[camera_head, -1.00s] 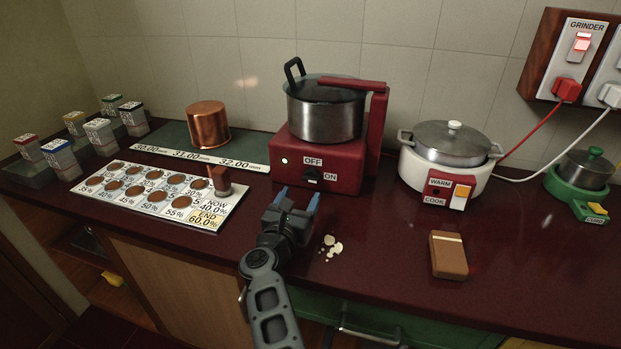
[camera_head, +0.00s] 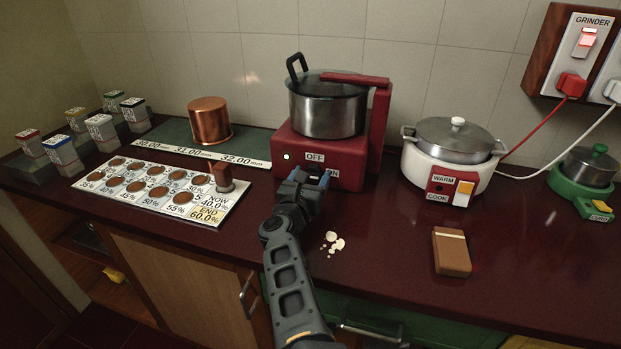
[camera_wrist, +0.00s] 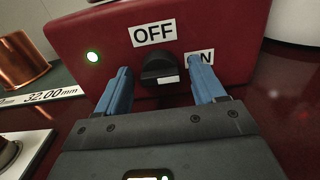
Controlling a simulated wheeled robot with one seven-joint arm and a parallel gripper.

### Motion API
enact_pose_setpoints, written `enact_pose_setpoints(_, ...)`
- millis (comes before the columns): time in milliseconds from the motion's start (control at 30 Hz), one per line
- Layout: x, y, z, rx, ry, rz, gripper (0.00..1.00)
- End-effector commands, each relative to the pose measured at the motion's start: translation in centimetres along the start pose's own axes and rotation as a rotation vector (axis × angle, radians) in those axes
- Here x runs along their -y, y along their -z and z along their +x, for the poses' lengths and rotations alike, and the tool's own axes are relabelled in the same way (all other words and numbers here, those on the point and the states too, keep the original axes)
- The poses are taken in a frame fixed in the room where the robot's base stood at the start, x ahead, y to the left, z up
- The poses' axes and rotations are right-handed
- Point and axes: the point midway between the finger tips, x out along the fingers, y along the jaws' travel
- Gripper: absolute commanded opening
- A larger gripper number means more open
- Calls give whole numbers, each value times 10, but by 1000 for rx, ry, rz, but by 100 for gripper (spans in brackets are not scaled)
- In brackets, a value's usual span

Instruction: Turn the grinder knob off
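The grinder is a red box (camera_head: 298,149) with a steel pot (camera_head: 327,110) and dark lid on top, against the back wall. Its front carries OFF and ON labels and a lit green light (camera_wrist: 93,57). The black knob (camera_wrist: 160,68) sits between and below the labels, with a white mark on its right side towards ON. My gripper (camera_wrist: 165,85) is open in the wrist view, its blue fingers on either side of the knob, with gaps on both sides. The right finger partly covers the ON label. In the head view my gripper (camera_head: 305,178) hides the knob.
A lit GRINDER switch (camera_head: 586,42) is on the wall at right. A white cooker (camera_head: 448,158) stands right of the grinder, and a brown box (camera_head: 451,252) lies in front. A numbered board (camera_head: 150,190) and copper pot (camera_head: 209,122) are left. Pale crumbs (camera_head: 334,243) lie near my arm.

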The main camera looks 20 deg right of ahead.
Motion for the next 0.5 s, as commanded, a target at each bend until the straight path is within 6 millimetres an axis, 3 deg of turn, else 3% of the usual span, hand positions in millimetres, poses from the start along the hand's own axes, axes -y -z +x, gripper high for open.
enact_pose_setpoints(67, 0, 0, 0, 0, 0, 0, 62)
enact_pose_setpoints(500, 0, 0, 0, 0, 0, 0, 20)
